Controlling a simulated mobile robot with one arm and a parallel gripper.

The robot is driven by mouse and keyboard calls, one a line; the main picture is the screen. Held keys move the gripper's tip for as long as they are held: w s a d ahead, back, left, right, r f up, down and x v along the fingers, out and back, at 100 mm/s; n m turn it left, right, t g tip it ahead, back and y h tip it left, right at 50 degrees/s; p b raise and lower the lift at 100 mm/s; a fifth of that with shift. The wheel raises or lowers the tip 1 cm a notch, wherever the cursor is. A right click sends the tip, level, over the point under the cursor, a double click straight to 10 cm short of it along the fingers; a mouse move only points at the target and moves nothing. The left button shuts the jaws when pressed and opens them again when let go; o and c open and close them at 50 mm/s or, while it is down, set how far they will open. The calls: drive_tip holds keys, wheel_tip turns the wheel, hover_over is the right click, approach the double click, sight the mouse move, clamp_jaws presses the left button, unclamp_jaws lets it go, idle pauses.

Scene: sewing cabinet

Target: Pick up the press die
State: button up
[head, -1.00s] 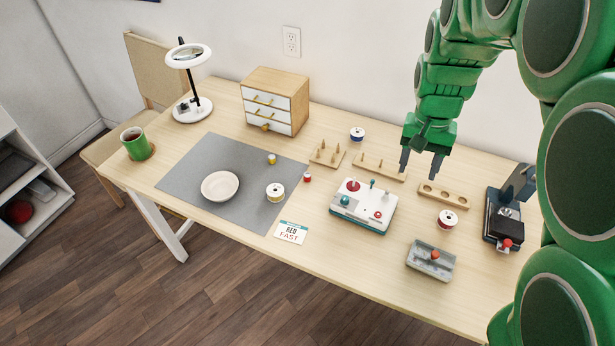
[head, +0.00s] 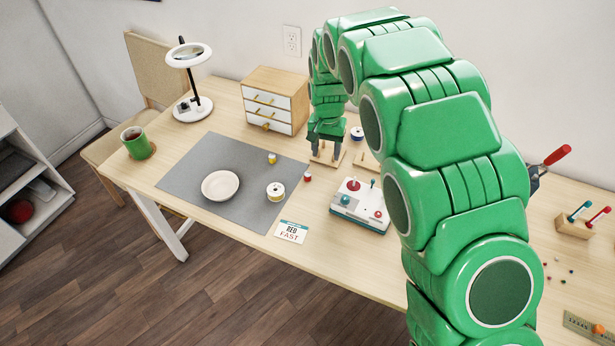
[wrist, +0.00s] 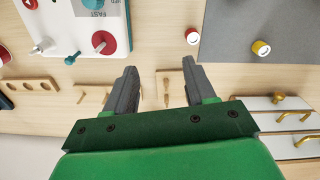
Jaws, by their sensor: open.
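I cannot tell for certain which thing is the press die. Small brass-coloured pegs stand in a wooden block (wrist: 174,78), which shows between my fingers in the wrist view. In the head view this block (head: 322,161) is partly covered by my gripper (head: 326,152). A longer wooden peg rack (wrist: 88,98) lies to the left in the wrist view.
A white-and-teal box with knobs (head: 360,205) stands in front of the racks. A drawer cabinet (head: 276,98) stands close to the gripper's left. A grey mat (head: 205,160) holds a bowl (head: 220,186) and spools. My arm hides much of the table's right half.

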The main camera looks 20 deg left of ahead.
hover_over(308, 175)
wheel_tip(308, 175, down, 4)
drive_tip(key=shift+f, duration=0.1)
drive_tip(key=shift+w+a+f, duration=0.1)
drive_tip(key=shift+a+f, duration=0.05)
drive_tip(key=shift+f, duration=3.5)
clamp_jaws()
